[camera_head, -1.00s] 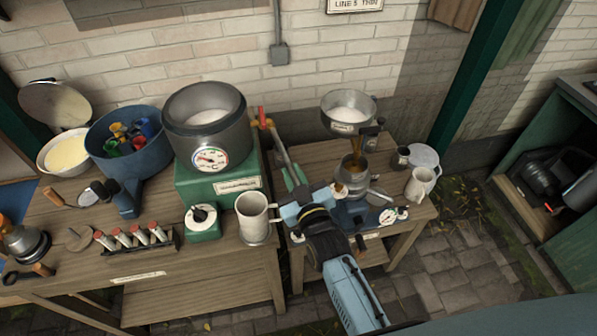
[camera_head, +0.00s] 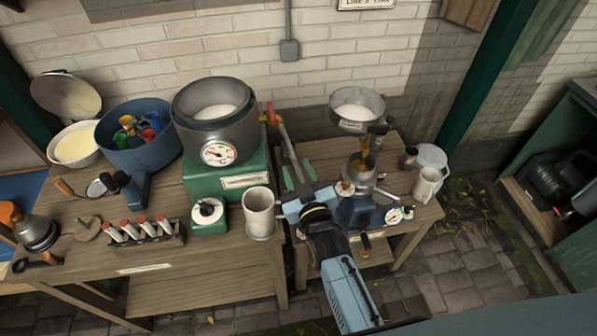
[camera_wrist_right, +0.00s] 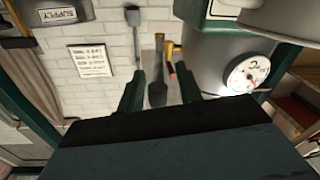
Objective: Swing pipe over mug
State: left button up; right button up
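The grey pipe (camera_head: 287,147) hangs from a brass valve with a red handle on the churn's right side and slants down to the right. A pale mug (camera_head: 258,213) stands upright on the front edge of the left table; the pipe's low end is behind it and to its right. My right gripper (camera_head: 299,173) is open, its green fingers on either side of the pipe's lower end. In the right wrist view the pipe (camera_wrist_right: 158,90) shows between the two fingers (camera_wrist_right: 160,92) with gaps on both sides. My left gripper is out of view.
The metal churn (camera_head: 216,120) with a dial stands on a green base (camera_head: 226,178). On the right table are a separator (camera_head: 360,175) pouring brown liquid and another mug (camera_head: 427,184).

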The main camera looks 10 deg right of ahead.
jog(key=s+d+b, duration=0.1)
jog(key=s, duration=1.2)
jog(key=shift+s, duration=0.2)
